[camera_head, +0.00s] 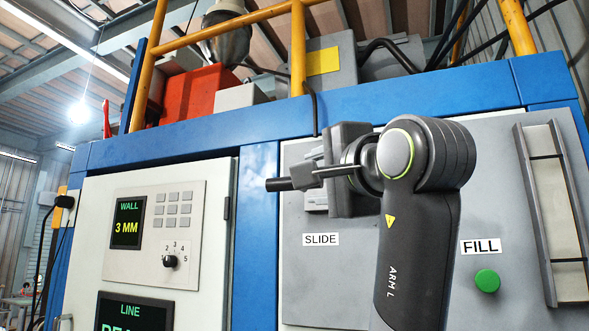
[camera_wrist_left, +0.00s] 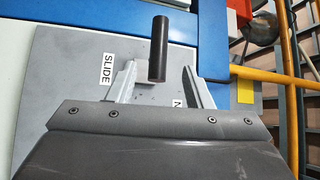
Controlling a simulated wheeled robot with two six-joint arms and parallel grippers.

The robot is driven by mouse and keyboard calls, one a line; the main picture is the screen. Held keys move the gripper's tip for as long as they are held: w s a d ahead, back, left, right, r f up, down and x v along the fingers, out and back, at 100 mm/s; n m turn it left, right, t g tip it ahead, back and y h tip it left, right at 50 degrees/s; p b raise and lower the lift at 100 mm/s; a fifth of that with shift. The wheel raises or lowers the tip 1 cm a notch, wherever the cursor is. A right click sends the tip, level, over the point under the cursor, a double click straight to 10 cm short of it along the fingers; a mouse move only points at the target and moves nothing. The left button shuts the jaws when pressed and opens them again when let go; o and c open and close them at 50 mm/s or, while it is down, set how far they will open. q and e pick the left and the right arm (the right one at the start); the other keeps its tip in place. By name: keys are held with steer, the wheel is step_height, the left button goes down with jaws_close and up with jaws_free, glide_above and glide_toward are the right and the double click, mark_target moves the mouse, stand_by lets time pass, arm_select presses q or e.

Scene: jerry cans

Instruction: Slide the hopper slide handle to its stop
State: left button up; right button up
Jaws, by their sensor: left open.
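The hopper slide handle (camera_head: 279,184) is a black rod by the grey panel, above the SLIDE label (camera_head: 321,240). In the left wrist view the handle (camera_wrist_left: 159,45) is a dark cylinder between the two pale fingers, with a visible gap on each side. My left gripper (camera_head: 314,177) is open at the handle, seen from the side in the head view; its fingers also show in the left wrist view (camera_wrist_left: 160,68). The gripper body and arm hide part of the panel behind. My right gripper is not in view.
A green FILL button (camera_head: 487,281) and a framed sight strip (camera_head: 556,200) are to the right. A control panel with a WALL display (camera_head: 128,222) is at left. A blue frame (camera_head: 255,220) and yellow rails (camera_head: 298,50) border the machine.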

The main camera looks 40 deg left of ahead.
arm_select(q)
steer(key=p+x, duration=0.3)
steer(key=x, duration=0.5)
steer(key=shift+w+r+p, duration=0.1)
steer(key=shift+p, duration=0.3)
steer(key=shift+w+a, duration=0.15)
steer(key=shift+a, duration=0.25)
steer(key=shift+w+a, duration=0.3)
steer(key=shift+w, duration=0.1)
steer(key=shift+s+d, duration=0.1)
steer(key=shift+s, duration=0.05)
steer(key=shift+c, duration=1.3)
jaws_close()
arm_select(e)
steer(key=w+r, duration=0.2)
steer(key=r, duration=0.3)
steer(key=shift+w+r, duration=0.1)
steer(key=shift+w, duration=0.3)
